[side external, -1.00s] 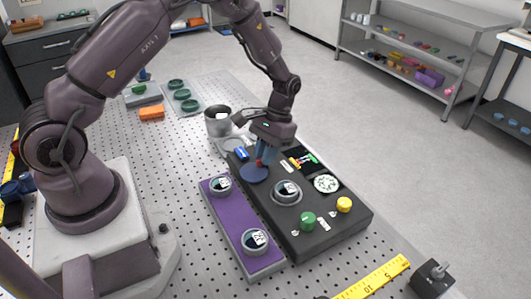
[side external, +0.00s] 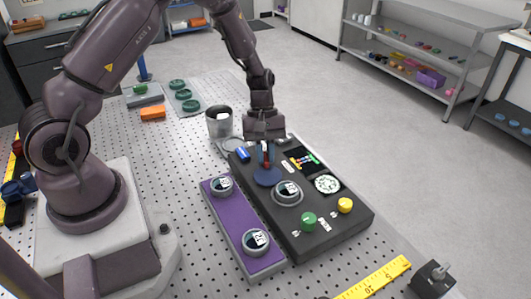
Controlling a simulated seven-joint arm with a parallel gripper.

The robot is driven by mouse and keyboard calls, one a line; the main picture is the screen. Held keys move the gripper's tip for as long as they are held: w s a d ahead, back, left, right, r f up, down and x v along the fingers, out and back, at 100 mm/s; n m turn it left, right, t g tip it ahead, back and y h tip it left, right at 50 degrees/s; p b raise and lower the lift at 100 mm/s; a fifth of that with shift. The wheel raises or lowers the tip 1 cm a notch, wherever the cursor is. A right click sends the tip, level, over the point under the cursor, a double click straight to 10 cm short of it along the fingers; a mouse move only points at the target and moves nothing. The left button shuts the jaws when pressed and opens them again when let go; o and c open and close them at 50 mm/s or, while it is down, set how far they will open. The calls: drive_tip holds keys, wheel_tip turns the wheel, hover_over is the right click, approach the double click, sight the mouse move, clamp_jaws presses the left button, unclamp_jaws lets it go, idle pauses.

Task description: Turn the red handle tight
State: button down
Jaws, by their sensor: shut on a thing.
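The red handle (side external: 266,161) stands on a blue round base (side external: 267,177) at the back left of the black instrument box (side external: 318,229). My gripper (side external: 266,155) points down from above and is shut on the red handle. How tight the handle is cannot be seen.
On the box are a ringed gauge (side external: 287,192), a green knob (side external: 308,221), a yellow knob (side external: 345,205) and a lit display (side external: 302,159). A purple tray (side external: 238,223) lies left of the box. A grey cup (side external: 219,121) stands behind. Yellow tape (side external: 375,281) lies in front.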

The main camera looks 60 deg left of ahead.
drive_tip(key=shift+n+t, duration=0.7)
drive_tip(key=shift+n, duration=0.9)
drive_tip(key=c, duration=1.1)
unclamp_jaws()
drive_tip(key=shift+c, duration=0.2)
drive_tip(key=v, duration=1.3)
